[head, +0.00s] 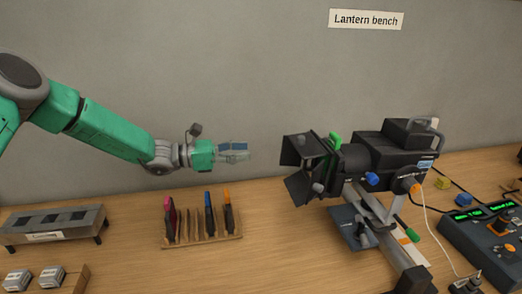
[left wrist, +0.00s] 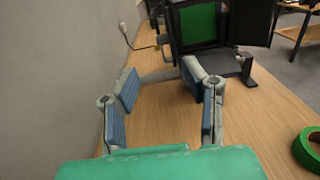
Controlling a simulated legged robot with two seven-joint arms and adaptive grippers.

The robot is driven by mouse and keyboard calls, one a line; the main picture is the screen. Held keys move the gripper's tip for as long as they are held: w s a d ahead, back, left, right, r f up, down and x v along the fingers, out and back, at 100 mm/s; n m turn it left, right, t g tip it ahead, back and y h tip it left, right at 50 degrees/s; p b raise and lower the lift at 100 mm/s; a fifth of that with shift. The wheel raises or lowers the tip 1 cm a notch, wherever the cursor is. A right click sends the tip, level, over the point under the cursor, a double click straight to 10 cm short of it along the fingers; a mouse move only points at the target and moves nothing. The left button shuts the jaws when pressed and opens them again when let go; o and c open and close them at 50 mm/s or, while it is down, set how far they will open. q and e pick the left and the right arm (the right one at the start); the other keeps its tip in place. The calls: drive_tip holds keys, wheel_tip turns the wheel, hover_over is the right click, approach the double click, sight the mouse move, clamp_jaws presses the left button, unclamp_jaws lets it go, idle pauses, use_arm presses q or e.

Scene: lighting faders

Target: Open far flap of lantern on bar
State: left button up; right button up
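A black lantern (head: 365,158) is mounted on a bar (head: 385,208) at the right of the head view. Its hinged flaps are at its left end, one dark flap (head: 297,150) higher and one (head: 299,189) lower. The left wrist view looks into the lantern front, with a green square (left wrist: 198,22) inside, a broad dark flap (left wrist: 257,20) on the right and a narrow, edge-on part on the left. My left gripper (head: 235,152) is open and empty, left of the flaps and apart from them; its parted fingers show in the left wrist view (left wrist: 161,83). My right gripper is out of view.
A wooden rack (head: 205,240) with coloured items stands on the bench below my left gripper. A grey slotted unit (head: 52,225) is at left, a control desk (head: 490,235) at right. A green tape roll (left wrist: 308,148) shows in the left wrist view. A wall runs behind.

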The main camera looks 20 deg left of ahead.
sight(291, 149)
use_arm(q)
drive_tip(key=shift+s+a, duration=0.2)
drive_tip(key=shift+a, duration=0.2)
drive_tip(key=shift+d, duration=0.2)
drive_tip(key=shift+c, duration=1.3)
drive_tip(key=shift+d+f, duration=0.1)
clamp_jaws()
drive_tip(key=w+d+m+t+y+b, duration=0.2)
drive_tip(key=w+d+m+b, duration=0.5)
drive_tip(key=m+b, duration=0.6)
drive_tip(key=shift+w+d+m+y, duration=0.4)
drive_tip(key=shift+d+m+y, duration=0.1)
drive_tip(key=shift+m, duration=1)
